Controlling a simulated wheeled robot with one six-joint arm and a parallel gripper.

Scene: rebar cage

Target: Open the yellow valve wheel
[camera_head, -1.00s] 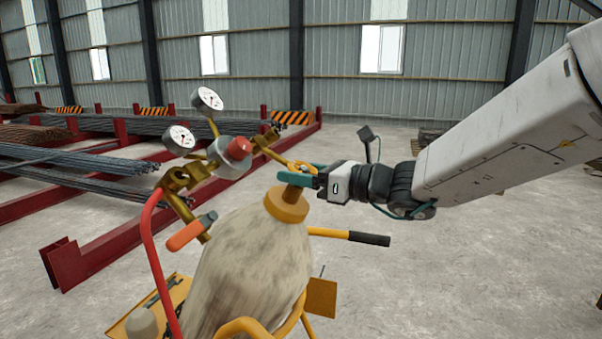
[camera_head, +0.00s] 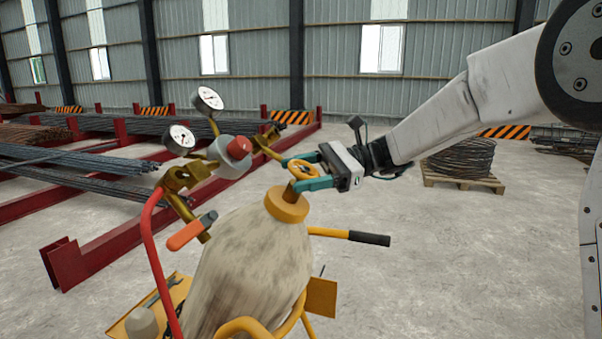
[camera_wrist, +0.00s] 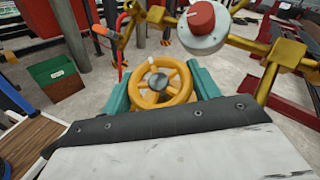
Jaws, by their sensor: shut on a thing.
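The yellow valve wheel (camera_head: 302,171) sits on top of the pale, stained gas cylinder (camera_head: 255,262), above its yellow collar (camera_head: 287,204). My gripper (camera_head: 300,174) reaches in from the right with its teal fingers on either side of the wheel. In the wrist view my gripper (camera_wrist: 161,88) has one finger at each side of the rim of the wheel (camera_wrist: 184,88), shut on it. A white mark shows on the far part of the rim, and a grey hub is at the centre. The lower finger hides part of the wheel in the head view.
A regulator (camera_head: 230,155) with two gauges (camera_head: 208,99) stands just left of the wheel. A red hose (camera_head: 152,255) hangs from it. The cart's handle (camera_head: 350,237) sticks out right. Red racks with rebar stand behind; open floor lies right.

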